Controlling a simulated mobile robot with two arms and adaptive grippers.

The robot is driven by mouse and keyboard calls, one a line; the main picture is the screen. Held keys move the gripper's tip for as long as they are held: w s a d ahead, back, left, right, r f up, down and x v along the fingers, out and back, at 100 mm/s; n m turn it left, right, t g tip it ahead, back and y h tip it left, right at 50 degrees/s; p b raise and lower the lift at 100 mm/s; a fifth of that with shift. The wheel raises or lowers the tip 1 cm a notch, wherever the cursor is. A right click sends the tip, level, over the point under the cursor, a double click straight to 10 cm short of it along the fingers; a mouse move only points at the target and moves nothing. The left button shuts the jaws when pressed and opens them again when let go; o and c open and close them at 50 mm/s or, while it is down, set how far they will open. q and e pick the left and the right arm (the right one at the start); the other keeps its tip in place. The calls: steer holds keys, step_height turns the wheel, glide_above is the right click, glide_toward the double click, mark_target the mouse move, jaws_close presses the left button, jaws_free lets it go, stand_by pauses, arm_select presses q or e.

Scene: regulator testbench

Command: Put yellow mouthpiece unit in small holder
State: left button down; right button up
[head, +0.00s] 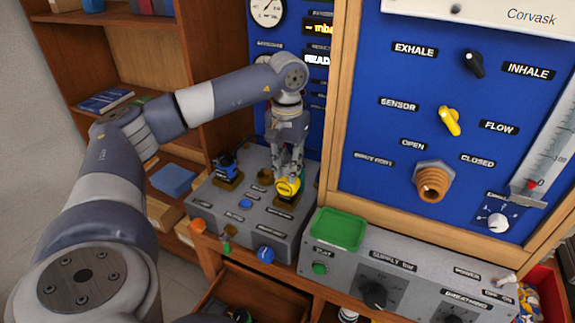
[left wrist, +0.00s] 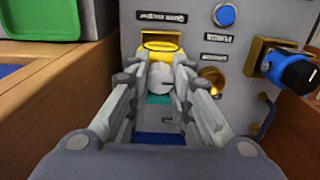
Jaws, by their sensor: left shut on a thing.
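The yellow mouthpiece unit (head: 288,188) is at the front right of the grey bench box's top. My left gripper (head: 289,168) reaches down from above and is shut on it. In the left wrist view, the yellow unit (left wrist: 163,47) shows at the far end of the fingers of my left gripper (left wrist: 160,72), with a brass holder (left wrist: 172,34) right behind it. The fingers hide much of the unit, so I cannot tell whether it is seated in that holder. My right gripper is not in view.
A blue unit (head: 226,166) stands in another brass holder to the left on the grey box (head: 262,222); a round brass fitting (head: 265,177) lies between. A green tray (head: 338,229) stands front right. The blue panel (head: 370,185) and its wooden frame rise at the right.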

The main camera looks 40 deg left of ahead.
arm_select(q)
steer(key=c, duration=1.4)
jaws_free()
steer(key=shift+f, duration=0.1)
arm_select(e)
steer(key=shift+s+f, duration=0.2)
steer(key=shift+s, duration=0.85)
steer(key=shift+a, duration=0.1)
